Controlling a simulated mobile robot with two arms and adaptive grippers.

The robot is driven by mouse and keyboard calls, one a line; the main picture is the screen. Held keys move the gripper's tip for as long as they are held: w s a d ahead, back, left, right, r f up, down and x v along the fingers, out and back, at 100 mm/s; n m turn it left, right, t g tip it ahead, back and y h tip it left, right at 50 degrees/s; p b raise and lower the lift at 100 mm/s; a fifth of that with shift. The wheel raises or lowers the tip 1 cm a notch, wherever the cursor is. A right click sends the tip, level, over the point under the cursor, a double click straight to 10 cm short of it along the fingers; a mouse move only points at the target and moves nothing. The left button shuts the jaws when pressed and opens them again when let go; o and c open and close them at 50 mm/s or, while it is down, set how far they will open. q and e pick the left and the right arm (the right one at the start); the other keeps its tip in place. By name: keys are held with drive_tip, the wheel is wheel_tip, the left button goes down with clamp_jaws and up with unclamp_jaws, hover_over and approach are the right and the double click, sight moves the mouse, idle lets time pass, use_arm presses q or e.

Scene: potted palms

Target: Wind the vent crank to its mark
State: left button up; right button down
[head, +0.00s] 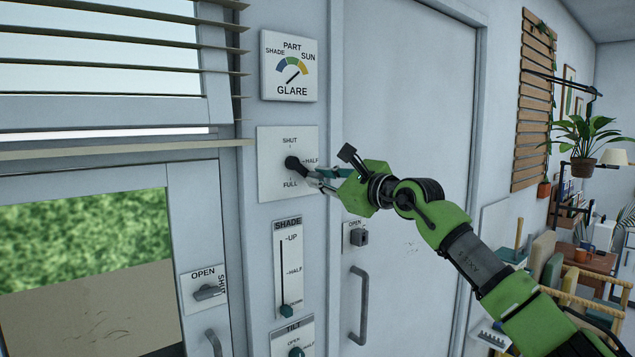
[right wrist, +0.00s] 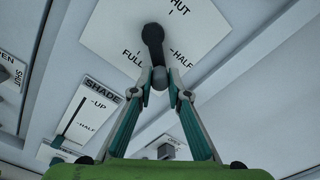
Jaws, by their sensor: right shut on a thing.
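The vent crank (head: 292,162) is a black arm on a white wall plate (head: 272,143) lettered SHUT, HALF and FULL, each with a small tick. The crank slants down and right from its hub, between the HALF and FULL ticks. My right gripper (head: 313,176) reaches in from the right and is shut on the crank's outer end. In the right wrist view, the fingertips (right wrist: 160,79) close on the knob end of the crank (right wrist: 153,45), which also lies between FULL and HALF. The fingers hide part of the grip. My left gripper is not in view.
A GLARE dial (head: 290,66) is above the plate, its needle towards upper right. A SHADE slider (head: 287,308) is below, its knob low. A TILT control (head: 296,350), a window latch (head: 207,292) and a door handle (head: 359,305) are nearby. Slatted blinds (head: 120,60) hang at left.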

drive_tip(key=shift+w+d+r+n+p, duration=0.15)
drive_tip(key=shift+r+n+p, duration=0.3)
drive_tip(key=shift+n, duration=0.75)
drive_tip(key=shift+w+d+r+n+p, duration=0.1)
drive_tip(key=shift+r+n+p, duration=0.35)
drive_tip(key=shift+n, duration=0.75)
drive_tip(key=shift+w+d+r+n+p, duration=0.2)
drive_tip(key=shift+r+n, duration=0.45)
drive_tip(key=shift+n, duration=0.55)
drive_tip(key=shift+s, duration=0.15)
drive_tip(key=c, duration=1.9)
unclamp_jaws()
drive_tip(key=shift+a, duration=0.1)
